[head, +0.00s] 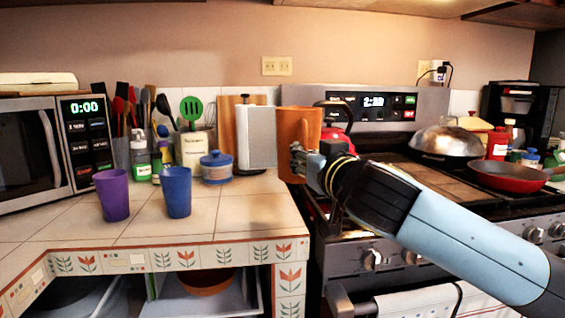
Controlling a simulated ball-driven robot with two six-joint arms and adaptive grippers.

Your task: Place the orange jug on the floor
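The orange jug (297,130) is upright near the right end of the tiled counter, in front of the grey-white box-shaped object. My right gripper (303,160), on the arm coming in from the right, is at the jug's right side and looks closed on it. The fingertips are partly hidden against the jug. The jug's base appears at the counter's right edge by the stove; I cannot tell its exact height. My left gripper is not in view. The floor is not clearly visible.
A purple cup (112,195) and a blue cup (177,192) stand on the tiled counter (235,215). The stove (370,255) is to the right, with a red pan (508,176) on top. A microwave (30,150) stands at left. Open shelves lie below the counter.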

